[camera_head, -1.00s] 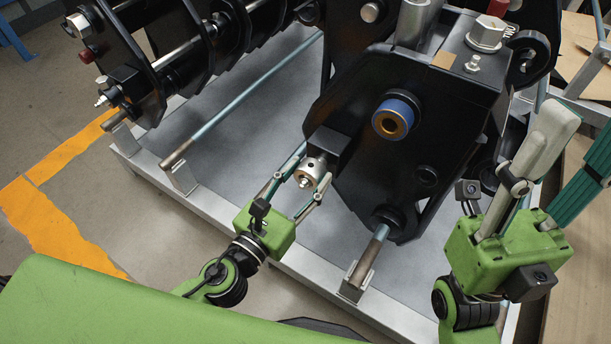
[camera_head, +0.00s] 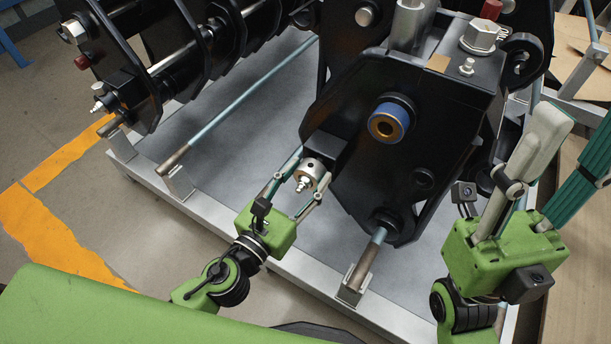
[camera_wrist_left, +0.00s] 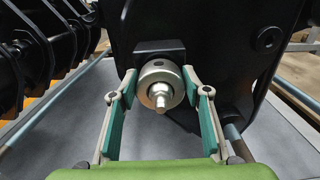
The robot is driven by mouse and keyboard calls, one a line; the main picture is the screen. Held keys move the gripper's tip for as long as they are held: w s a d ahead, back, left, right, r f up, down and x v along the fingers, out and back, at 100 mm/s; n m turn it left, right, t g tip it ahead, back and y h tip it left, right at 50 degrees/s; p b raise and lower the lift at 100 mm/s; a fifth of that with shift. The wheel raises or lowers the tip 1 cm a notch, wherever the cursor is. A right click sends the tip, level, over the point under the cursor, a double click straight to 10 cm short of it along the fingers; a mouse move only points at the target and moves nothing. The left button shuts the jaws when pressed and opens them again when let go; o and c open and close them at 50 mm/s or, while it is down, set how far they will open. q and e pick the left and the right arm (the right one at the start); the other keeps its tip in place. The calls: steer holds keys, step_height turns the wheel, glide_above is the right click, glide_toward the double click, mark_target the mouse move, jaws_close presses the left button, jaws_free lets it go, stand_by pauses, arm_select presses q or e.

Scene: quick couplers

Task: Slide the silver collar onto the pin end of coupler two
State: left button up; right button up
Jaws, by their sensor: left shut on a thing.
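The silver collar (camera_head: 311,170) is a short round ring at the black square block (camera_head: 325,149) on the side of the large black coupler (camera_head: 420,110). I take this coupler for coupler two; no label is readable. My left gripper (camera_head: 308,180) is shut on the collar, with one finger on each side. In the left wrist view the collar (camera_wrist_left: 161,84) sits between the green finger pads. A bright stepped tip (camera_wrist_left: 160,101) shows at its centre, pointing at the camera. I cannot tell whether the collar touches the block. My right gripper (camera_head: 565,165) is open and empty at the right.
A blue bushing with a bronze centre (camera_head: 389,122) sticks out of the coupler's side. A rod (camera_head: 364,262) stands out below it. The grey frame rail (camera_head: 300,275) runs along the front. Another black coupler (camera_head: 190,60) is at the upper left.

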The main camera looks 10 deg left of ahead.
arm_select(q)
steer(key=shift+w+d+r, duration=0.1)
steer(key=shift+w+d, duration=0.05)
steer(key=shift+w, duration=0.15)
steer(key=o, duration=1)
steer(key=shift+s, duration=0.1)
steer(key=shift+s, duration=0.2)
steer(key=v, duration=1.1)
steer(key=shift+s, duration=0.25)
steer(key=shift+a, duration=0.2)
